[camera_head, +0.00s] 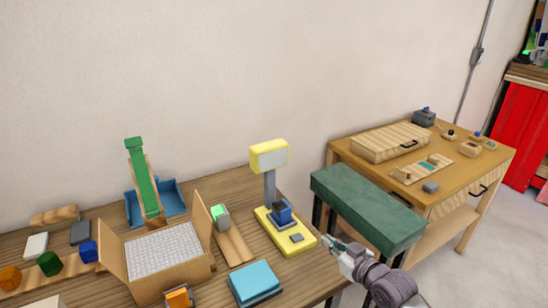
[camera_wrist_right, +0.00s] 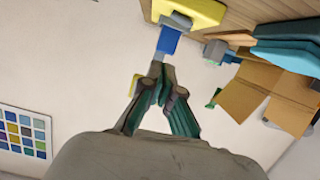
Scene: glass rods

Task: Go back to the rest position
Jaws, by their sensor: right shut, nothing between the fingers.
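My right gripper (camera_head: 333,246) reaches in from the lower right in the head view, beside the right edge of the wooden table (camera_head: 207,256). It is in front of the green-topped bench (camera_head: 368,208) and close to the yellow scale (camera_head: 288,242). In the right wrist view the fingers of the right gripper (camera_wrist_right: 158,76) are together and hold nothing. A blue block-like part (camera_wrist_right: 168,41) shows just past the fingertips, with the yellow scale base (camera_wrist_right: 200,12) beyond it. My left gripper is not in view. No glass rod can be made out.
An open cardboard box (camera_head: 185,275) with white filling stands on the table. A teal block (camera_head: 255,280), a green ramp (camera_head: 142,170) in a blue tray (camera_head: 176,193) and several coloured blocks are around it. A wooden workbench (camera_head: 471,153) and red cabinet (camera_head: 522,128) stand right.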

